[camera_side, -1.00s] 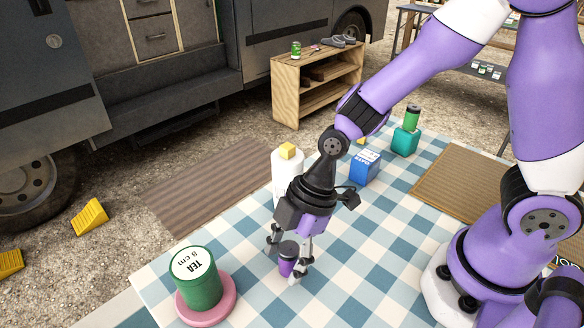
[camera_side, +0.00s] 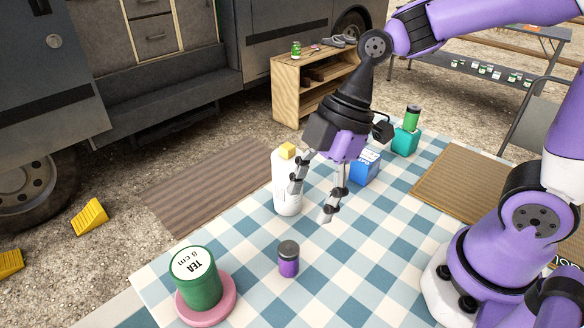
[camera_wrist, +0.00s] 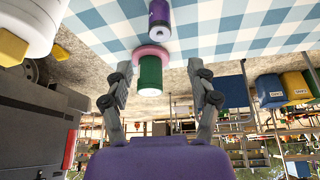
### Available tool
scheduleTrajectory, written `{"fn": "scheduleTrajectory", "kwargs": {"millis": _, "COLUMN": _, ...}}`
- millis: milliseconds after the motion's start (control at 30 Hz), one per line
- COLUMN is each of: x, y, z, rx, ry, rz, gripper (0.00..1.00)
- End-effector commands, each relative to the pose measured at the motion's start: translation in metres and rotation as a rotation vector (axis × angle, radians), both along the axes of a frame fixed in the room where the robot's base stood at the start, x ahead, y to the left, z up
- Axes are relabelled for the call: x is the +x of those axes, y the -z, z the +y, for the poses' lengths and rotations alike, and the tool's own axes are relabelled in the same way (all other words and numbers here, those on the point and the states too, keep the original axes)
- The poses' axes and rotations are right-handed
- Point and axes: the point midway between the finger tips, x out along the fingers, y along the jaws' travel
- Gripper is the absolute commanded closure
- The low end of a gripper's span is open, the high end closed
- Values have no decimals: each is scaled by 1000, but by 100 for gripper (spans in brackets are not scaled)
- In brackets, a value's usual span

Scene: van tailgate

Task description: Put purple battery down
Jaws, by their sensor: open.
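The purple battery (camera_side: 288,260), with a dark grey top, stands upright on the checked tablecloth (camera_side: 345,262). It is right of the green tea tin and apart from it. In the wrist view the battery (camera_wrist: 160,14) shows at the top edge, partly cut off. My gripper (camera_side: 312,206) is open and empty, raised above the table, up and to the right of the battery. In the wrist view both fingers of my gripper (camera_wrist: 164,88) are spread wide with nothing between them.
The green tea tin (camera_side: 202,285) stands on a pink saucer (camera_side: 228,308) at front left. A white bottle (camera_side: 284,194) with a yellow cube on top stands close by my gripper. Blue (camera_side: 365,170) and teal (camera_side: 405,143) blocks stand behind. The front middle cloth is clear.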

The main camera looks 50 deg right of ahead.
Motion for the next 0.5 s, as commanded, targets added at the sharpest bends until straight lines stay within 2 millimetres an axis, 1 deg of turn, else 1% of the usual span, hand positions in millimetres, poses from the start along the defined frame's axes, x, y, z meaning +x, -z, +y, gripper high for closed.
{"fn": "scheduleTrajectory", "kwargs": {"millis": 67, "x": 0, "y": -7, "z": -6, "rx": -10, "ry": 48, "rz": -6, "gripper": 33}}
{"fn": "scheduleTrajectory", "kwargs": {"millis": 133, "x": -1, "y": -15, "z": -17, "rx": -31, "ry": 181, "rz": -11, "gripper": 33}}
{"fn": "scheduleTrajectory", "kwargs": {"millis": 167, "x": -2, "y": -18, "z": -24, "rx": -41, "ry": 268, "rz": -14, "gripper": 33}}
{"fn": "scheduleTrajectory", "kwargs": {"millis": 267, "x": -7, "y": -31, "z": -53, "rx": -54, "ry": 624, "rz": -31, "gripper": 33}}
{"fn": "scheduleTrajectory", "kwargs": {"millis": 300, "x": -10, "y": -36, "z": -65, "rx": -46, "ry": 770, "rz": -39, "gripper": 33}}
{"fn": "scheduleTrajectory", "kwargs": {"millis": 400, "x": -20, "y": -45, "z": -91, "rx": -6, "ry": 1084, "rz": -58, "gripper": 33}}
{"fn": "scheduleTrajectory", "kwargs": {"millis": 500, "x": -27, "y": -49, "z": -107, "rx": 39, "ry": 1285, "rz": -70, "gripper": 33}}
